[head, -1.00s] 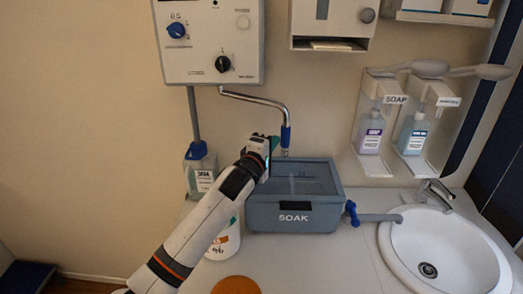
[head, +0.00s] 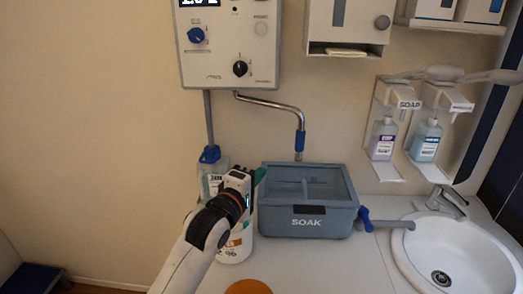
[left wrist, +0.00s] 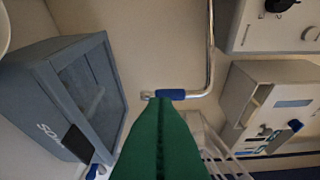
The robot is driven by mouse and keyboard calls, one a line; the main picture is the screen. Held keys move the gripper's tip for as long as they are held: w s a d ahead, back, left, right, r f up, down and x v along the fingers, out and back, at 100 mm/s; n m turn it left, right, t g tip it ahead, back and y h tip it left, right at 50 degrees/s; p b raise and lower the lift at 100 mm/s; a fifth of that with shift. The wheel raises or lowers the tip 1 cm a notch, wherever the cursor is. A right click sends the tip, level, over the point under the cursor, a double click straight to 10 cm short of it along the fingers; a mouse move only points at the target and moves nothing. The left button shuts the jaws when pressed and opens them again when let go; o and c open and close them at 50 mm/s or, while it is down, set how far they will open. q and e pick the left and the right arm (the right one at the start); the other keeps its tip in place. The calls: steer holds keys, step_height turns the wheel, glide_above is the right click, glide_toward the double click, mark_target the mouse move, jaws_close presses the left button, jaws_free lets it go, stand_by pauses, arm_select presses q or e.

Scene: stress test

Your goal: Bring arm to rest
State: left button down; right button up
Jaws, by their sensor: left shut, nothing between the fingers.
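My left arm comes in from the bottom of the head view. Its gripper (head: 260,180) is just left of the grey SOAK box (head: 308,222), above the counter. In the left wrist view its green fingers (left wrist: 160,140) are pressed together with nothing between them. The box also shows in that view at the left (left wrist: 88,62). I cannot tell whether the gripper touches the box. My right gripper is not in view.
A white tub (head: 234,246) and a bottle (head: 212,178) stand behind or beside my left arm. A metal spout (head: 272,103) hangs from the wall dispenser (head: 228,48). A blue-handled tap (head: 366,220) is on the box's right, near the sink (head: 455,255). An orange disc (head: 248,287) lies in front.

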arm_select(q)
steer(key=s+a+f+m+g+y, duration=0.2)
steer(key=s+a+f+m, duration=0.1)
steer(key=s+f, duration=0.5)
steer(key=s+a+f+m+g+y, duration=0.2)
steer(key=s+a+f+m+g, duration=0.1)
steer(key=s+a+f, duration=0.3)
steer(key=s+a+f+m+g+y, duration=0.2)
steer(key=s+a+f+m+g, duration=0.1)
steer(key=s+f, duration=0.6)
steer(key=shift+s+a+f+m, duration=0.15)
steer(key=shift+s+a+f, duration=0.05)
steer(key=shift+a+f, duration=0.2)
steer(key=shift+s+a+f+m, duration=0.15)
steer(key=shift+a+f, duration=0.1)
steer(key=shift+a, duration=0.2)
steer(key=s+a+f+m+g+y, duration=0.1)
steer(key=s+a+f+m+g, duration=0.15)
steer(key=s, duration=0.45)
steer(key=s+a+f+m+g+y, duration=0.1)
steer(key=s+a+m+g, duration=0.15)
steer(key=s, duration=0.35)
step_height(320, 180, down, 27)
steer(key=s, duration=0.2)
steer(key=s+a+f+g, duration=0.1)
steer(key=s+a+f, duration=0.1)
steer(key=s+f, duration=1.2)
steer(key=shift+s+a+f+g, duration=0.35)
steer(key=shift+s+g, duration=0.05)
steer(key=shift+s, duration=0.3)
